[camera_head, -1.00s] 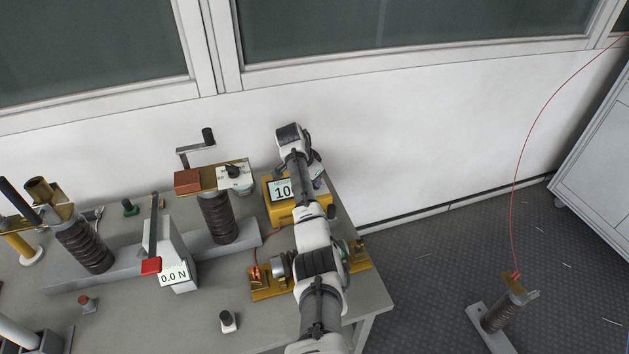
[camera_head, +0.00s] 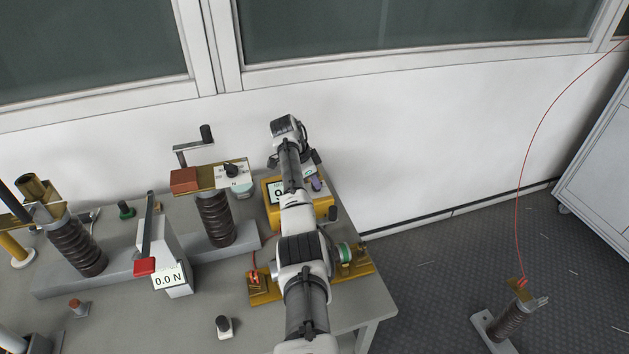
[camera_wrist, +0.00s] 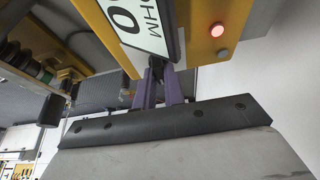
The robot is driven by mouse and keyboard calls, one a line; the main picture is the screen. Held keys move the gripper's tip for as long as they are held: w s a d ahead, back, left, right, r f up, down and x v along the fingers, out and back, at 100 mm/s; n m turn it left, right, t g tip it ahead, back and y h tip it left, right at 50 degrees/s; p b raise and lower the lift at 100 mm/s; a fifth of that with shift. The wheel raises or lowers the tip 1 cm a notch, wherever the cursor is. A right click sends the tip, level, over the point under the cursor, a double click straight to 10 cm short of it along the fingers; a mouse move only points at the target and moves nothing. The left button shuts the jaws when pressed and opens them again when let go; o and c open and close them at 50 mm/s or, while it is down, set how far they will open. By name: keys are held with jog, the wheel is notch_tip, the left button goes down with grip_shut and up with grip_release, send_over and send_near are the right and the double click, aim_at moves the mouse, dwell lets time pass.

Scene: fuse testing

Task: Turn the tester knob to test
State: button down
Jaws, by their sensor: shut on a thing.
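The tester is a yellow box (camera_head: 270,213) on the table, with a white display that my arm partly covers in the head view. The tester also fills the top of the wrist view (camera_wrist: 203,18), where its tilted display (camera_wrist: 143,22) shows "OHM" and a 0. A lit pinkish lamp (camera_wrist: 217,30) is on its face. My gripper (camera_wrist: 160,72) has purple fingers, closed on the dark tester knob (camera_wrist: 158,64) just below the display. The fingers and display edge hide most of the knob, so its setting cannot be read. In the head view my gripper (camera_head: 317,184) is mostly hidden.
A brass fuse fixture (camera_head: 262,289) lies under my arm. The white wall (camera_head: 430,150) is close behind the tester. A loose knob post (camera_head: 223,327) stands in front.

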jog(key=c, duration=1.5)
grip_release()
jog(key=b+v, duration=0.2)
jog(key=v, duration=1.1)
jog(key=shift+r, duration=0.4)
